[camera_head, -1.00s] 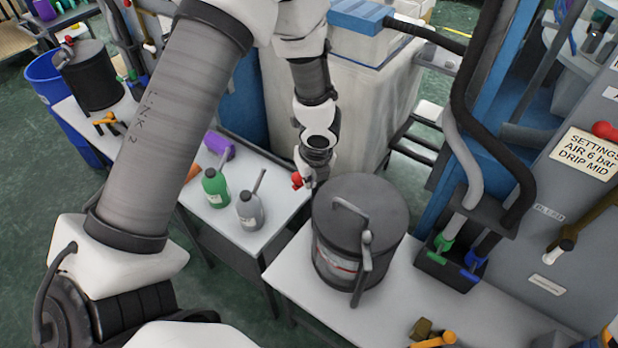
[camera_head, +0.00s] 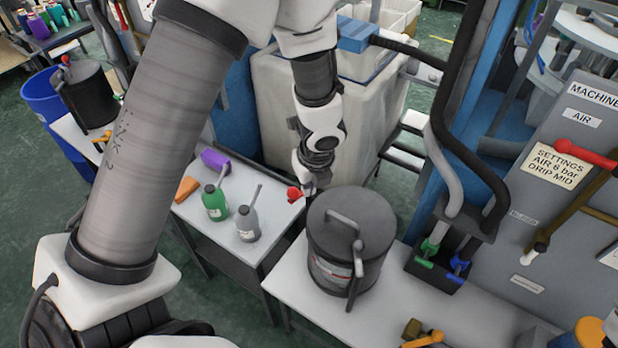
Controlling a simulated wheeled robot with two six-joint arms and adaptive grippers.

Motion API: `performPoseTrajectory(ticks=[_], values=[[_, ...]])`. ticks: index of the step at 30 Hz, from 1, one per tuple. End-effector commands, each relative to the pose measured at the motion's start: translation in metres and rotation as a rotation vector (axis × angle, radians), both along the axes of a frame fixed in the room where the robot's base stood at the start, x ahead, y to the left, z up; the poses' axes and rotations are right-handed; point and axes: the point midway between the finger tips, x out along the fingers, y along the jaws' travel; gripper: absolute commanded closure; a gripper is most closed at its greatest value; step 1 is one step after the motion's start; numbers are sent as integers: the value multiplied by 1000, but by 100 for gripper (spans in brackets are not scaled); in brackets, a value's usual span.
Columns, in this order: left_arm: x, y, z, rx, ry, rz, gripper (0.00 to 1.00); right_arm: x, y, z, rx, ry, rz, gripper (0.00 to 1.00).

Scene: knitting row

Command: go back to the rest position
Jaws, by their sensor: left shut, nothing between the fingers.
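My left arm comes in from the left and reaches over to the far side of a dark grey lidded can (camera_head: 335,270). My left gripper (camera_head: 309,190) is small in the view, pointing down just behind the can's upper left edge. Its fingertips are partly hidden. It is shut with nothing held. A red knob-like piece (camera_head: 294,194) shows just left of it; I cannot tell whether they touch. My right gripper is not in view.
A white bin (camera_head: 275,100) stands behind the gripper. Hoses and a machine panel (camera_head: 585,215) stand right.

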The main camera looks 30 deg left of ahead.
Motion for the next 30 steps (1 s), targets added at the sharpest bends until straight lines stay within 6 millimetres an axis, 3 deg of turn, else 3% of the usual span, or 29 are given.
performPoseTrajectory(ticks=[17, 20, 23, 26, 30], values=[[-2, 0, -5, 0, 9, 1, 100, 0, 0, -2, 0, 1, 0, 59], [-15, 0, -40, -3, 63, 3, 100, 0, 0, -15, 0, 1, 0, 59], [-51, 1, -103, -11, 184, 14, 100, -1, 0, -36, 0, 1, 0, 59], [-110, -4, -171, -46, 330, 90, 100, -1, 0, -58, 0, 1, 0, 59], [-188, -24, -246, -121, 428, 424, 100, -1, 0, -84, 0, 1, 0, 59]])
